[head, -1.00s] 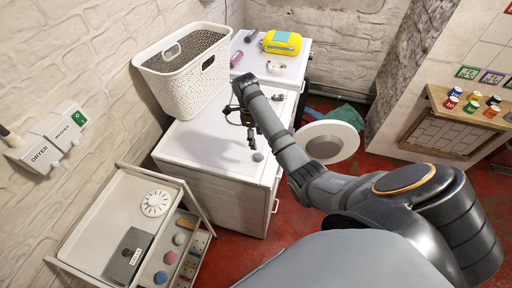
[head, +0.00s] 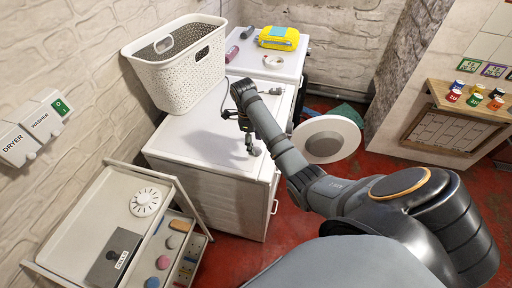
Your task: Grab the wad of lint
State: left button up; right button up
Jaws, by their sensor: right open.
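A small grey lump, which looks like the wad of lint (head: 256,151), lies on the white cabinet top (head: 190,140) near its front right edge. My right gripper (head: 240,131) is open and points down over the cabinet top. One dark finger reaches down right beside the lump and partly overlaps it in the picture. I cannot tell whether they touch. The other finger is farther left. Nothing shows held between the fingers. My left gripper is not in view.
A white perforated basket (head: 178,80) stands behind on the cabinet. A yellow case (head: 278,38) and a small white item (head: 273,61) sit on the farther white unit. A white cart (head: 100,200) stands at lower left. A round white door (head: 326,139) hangs open at right.

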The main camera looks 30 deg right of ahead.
aim_at(256, 151)
notch_tip(256, 151, down, 3)
jog(key=shift+d+r, duration=0.1)
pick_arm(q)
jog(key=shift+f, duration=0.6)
pick_arm(e)
jog(key=shift+r, duration=0.1)
jog(key=shift+c, duration=1)
jog(key=c, duration=0.6)
